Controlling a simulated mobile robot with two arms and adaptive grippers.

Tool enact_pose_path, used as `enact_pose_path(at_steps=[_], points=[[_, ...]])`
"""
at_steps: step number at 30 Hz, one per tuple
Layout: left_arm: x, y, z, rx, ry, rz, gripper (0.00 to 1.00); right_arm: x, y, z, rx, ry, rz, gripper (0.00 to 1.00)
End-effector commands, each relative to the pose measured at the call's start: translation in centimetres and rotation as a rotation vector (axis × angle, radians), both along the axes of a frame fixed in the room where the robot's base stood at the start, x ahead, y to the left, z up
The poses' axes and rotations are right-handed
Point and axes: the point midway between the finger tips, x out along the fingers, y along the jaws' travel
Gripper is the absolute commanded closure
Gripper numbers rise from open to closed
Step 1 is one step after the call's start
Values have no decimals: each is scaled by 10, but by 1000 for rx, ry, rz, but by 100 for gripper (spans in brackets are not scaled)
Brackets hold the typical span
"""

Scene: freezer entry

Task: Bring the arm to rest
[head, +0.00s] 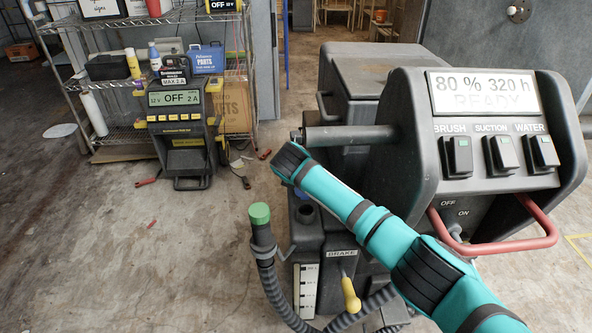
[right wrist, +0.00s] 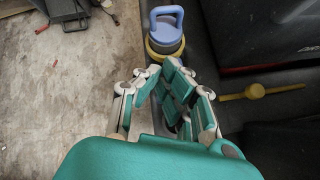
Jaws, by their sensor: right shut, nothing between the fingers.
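My right arm (head: 362,216) comes in from the lower right in the head view and reaches over the floor-cleaning machine (head: 400,100). Its gripper is hidden in that view. In the right wrist view my right gripper (right wrist: 168,68) is shut and empty. A blue cap with a loop handle and a yellow ring (right wrist: 166,30) lies just beyond the fingertips; I cannot tell if they touch. My left gripper is not in view.
The machine carries a red bar (head: 535,218), a yellow brake lever (head: 350,295) and a green-capped hose (head: 260,215) close to my arm. A charger (head: 180,135) stands before a wire shelf (head: 130,22). Concrete floor (head: 90,230) at the left is mostly clear.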

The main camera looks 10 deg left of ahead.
Motion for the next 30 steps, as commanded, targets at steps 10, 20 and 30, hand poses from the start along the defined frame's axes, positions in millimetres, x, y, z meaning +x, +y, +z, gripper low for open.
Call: enact_pose_path(at_steps=[10,20,30], points=[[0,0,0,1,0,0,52,-32,-2,31,1,-2,1,100],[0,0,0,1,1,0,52,-42,-3,43,0,-3,0,100],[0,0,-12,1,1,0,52,-42,-3,32,1,-4,1,100]])
